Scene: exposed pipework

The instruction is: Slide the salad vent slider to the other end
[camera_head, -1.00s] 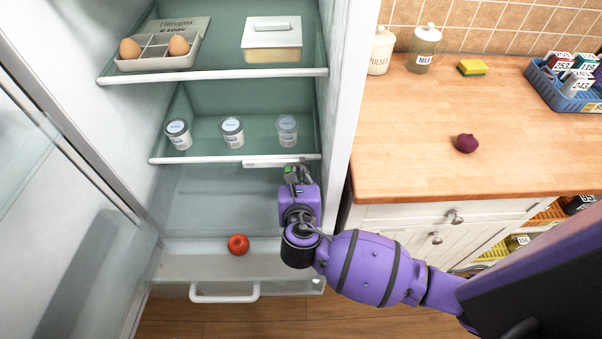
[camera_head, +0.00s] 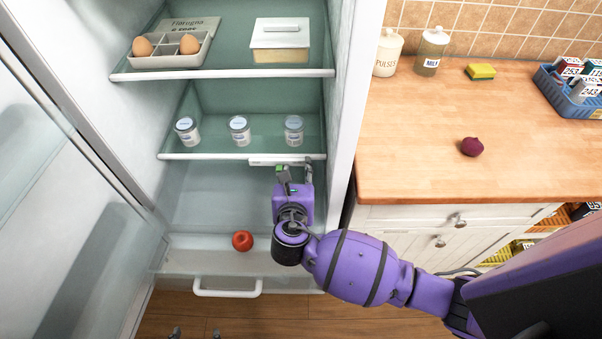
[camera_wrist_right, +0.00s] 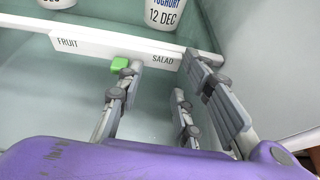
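The white vent strip (camera_head: 284,161) runs under the lower shelf's front edge. In the right wrist view it (camera_wrist_right: 88,47) reads FRUIT at the left and SALAD at the right. Its green slider knob (camera_wrist_right: 119,64) sits between the labels; it also shows in the head view (camera_head: 282,171). My right gripper (camera_head: 296,172) is open below the strip. In the right wrist view its left finger is just right of the knob and seems to touch it; its right finger is right of SALAD. Two grey tips at the bottom edge look like my left gripper (camera_head: 195,333), apart and empty.
Above are yoghurt cups (camera_head: 239,130) and, higher, an egg tray (camera_head: 172,58) and a lidded box (camera_head: 281,42). A red tomato (camera_head: 242,241) lies below, near the drawer handle (camera_head: 227,289). The fridge's side wall stands close on the right, then the wooden counter (camera_head: 430,150).

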